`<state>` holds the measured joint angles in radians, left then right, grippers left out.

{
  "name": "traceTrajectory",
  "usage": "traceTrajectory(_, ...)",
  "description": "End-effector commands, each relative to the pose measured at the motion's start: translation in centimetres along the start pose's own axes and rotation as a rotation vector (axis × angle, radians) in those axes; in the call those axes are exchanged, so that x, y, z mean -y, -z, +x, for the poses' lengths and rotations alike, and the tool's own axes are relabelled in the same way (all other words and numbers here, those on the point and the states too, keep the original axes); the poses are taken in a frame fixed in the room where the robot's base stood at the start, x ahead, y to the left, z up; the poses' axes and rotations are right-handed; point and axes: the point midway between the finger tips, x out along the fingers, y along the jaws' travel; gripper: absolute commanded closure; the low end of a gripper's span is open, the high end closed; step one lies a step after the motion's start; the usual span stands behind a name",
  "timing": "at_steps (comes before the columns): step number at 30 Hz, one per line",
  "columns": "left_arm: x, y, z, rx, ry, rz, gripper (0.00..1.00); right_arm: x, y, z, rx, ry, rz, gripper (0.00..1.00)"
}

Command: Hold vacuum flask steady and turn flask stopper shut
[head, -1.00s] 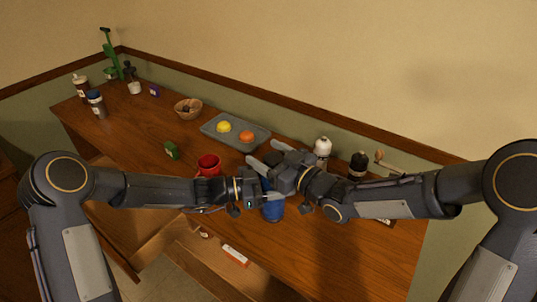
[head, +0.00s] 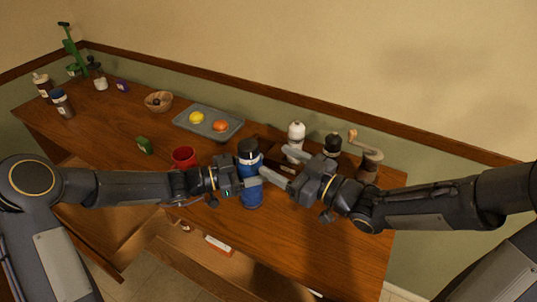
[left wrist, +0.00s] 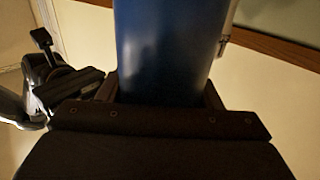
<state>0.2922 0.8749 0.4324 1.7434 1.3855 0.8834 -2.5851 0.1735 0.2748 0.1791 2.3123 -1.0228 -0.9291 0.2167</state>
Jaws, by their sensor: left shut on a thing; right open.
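The vacuum flask (head: 251,192) stands upright near the front edge of the counter, a blue cylinder with a pale band near its top. The black flask stopper (head: 248,147) sits on top of it; I cannot tell how tightly. My left gripper (head: 250,183) is shut on the flask's blue body from the left. The blue body (left wrist: 165,50) fills the middle of the left wrist view, between the fingers. My right gripper (head: 275,165) is open and empty, just right of the flask, its fingers pointing toward it and apart from the stopper.
A red mug (head: 184,157) stands left of the flask. A grey tray (head: 183,122) with yellow and orange fruit lies behind. A white bottle (head: 296,135), a dark-topped grinder (head: 332,145) and a crank mill (head: 370,160) stand behind my right gripper. The front right counter is clear.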

Motion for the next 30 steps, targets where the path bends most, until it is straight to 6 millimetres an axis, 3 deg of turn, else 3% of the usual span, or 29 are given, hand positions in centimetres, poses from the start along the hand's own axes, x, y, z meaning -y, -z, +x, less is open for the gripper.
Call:
traceTrajectory(12, 0.01, -0.02, -0.02, 0.001, 0.0, 0.0, 0.79, 0.02, 0.01, -0.38, 0.0, 0.001, 0.0, 0.34)
traceTrajectory(13, 0.01, -0.02, -0.02, 0.001, 0.0, 0.0, 0.38, 0.02, 0.01, -0.37, 0.0, 0.001, 0.0, 0.34)
traceTrajectory(18, 0.01, -0.01, -0.02, 0.0, 0.0, 0.0, 0.16, 0.02, 0.01, -0.36, 0.0, 0.001, 0.0, 0.34)
traceTrajectory(30, 0.07, 0.03, -0.96, 0.0, 0.002, 0.0, 0.15, 0.02, 0.01, -0.36, 0.0, 0.0, 0.0, 0.34)
